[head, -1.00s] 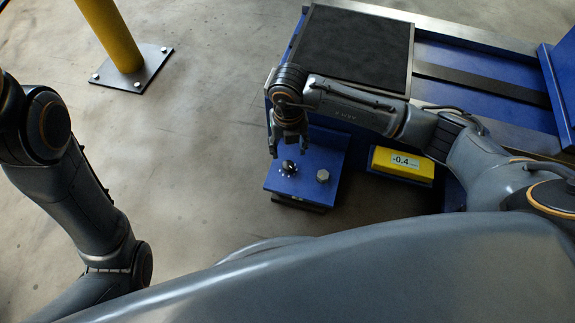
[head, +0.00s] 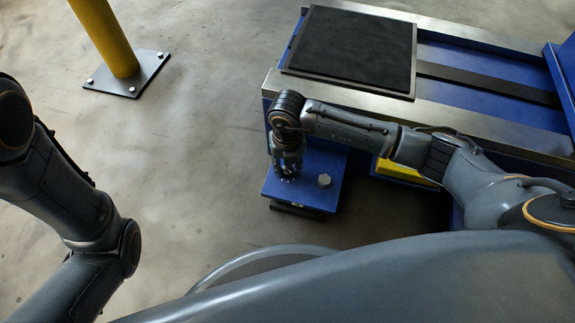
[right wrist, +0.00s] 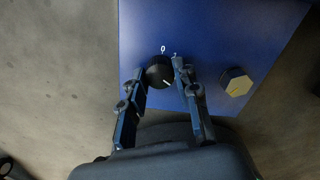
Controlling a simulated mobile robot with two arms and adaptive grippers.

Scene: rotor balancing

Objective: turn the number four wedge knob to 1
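The black wedge knob (right wrist: 160,72) sits on the blue wedge block (right wrist: 205,40), with a white 0 printed above it and a white mark on its lower right edge. In the right wrist view my right gripper (right wrist: 158,72) has its fingers apart, one on each side of the knob; I cannot tell whether they touch it. In the head view the right gripper (head: 287,172) is over the blue block (head: 312,188) and hides the knob. Which number the block bears does not show. My left gripper is not in view; only my left arm shows.
A hex bolt head stands on the block right of the knob, seen in the right wrist view (right wrist: 236,82). A yellow box (head: 405,172) is partly behind my right arm. The blue machine bed (head: 480,112) with a black plate (head: 352,48) lies behind. Open floor is to the left.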

